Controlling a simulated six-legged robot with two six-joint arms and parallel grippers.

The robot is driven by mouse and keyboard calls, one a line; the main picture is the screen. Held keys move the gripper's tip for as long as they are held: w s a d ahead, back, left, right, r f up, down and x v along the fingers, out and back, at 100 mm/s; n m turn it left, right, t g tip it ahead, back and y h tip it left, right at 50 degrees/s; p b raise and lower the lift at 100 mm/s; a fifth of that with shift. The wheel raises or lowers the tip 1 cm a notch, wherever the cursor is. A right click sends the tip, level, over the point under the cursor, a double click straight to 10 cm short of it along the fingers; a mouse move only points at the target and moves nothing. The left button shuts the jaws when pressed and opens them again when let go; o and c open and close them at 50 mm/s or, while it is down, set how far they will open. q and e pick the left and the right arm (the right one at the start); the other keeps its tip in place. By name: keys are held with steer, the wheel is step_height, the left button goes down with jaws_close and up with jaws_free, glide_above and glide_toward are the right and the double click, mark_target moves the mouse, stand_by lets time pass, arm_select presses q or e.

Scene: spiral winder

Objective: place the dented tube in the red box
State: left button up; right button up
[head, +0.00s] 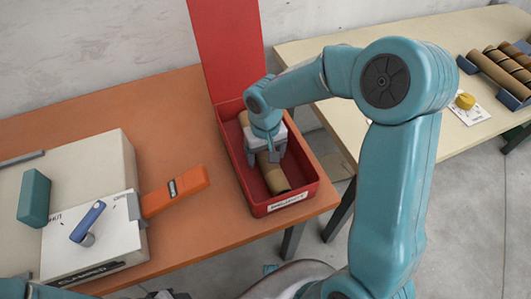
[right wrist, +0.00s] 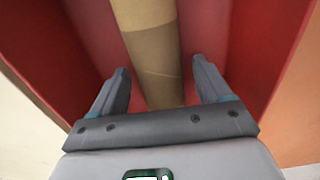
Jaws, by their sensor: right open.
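A brown cardboard tube (head: 273,179) lies lengthwise inside the open red box (head: 262,208). No dent can be made out on it. My right gripper (head: 267,160) is down inside the box, above the tube. In the right wrist view the tube (right wrist: 150,50) runs between the two open fingers of the gripper (right wrist: 158,88), with a gap on each side. The fingers hide part of the tube in the head view. My left gripper does not show.
The box's red lid (head: 227,45) stands upright behind it. Several tubes (head: 497,73) lie in a rack on the right table (head: 420,50).

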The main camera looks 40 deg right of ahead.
mark_target(265, 155)
steer(key=shift+r, duration=0.6)
step_height(265, 155, up, 11)
steer(key=p, duration=0.1)
steer(key=shift+p, duration=0.4)
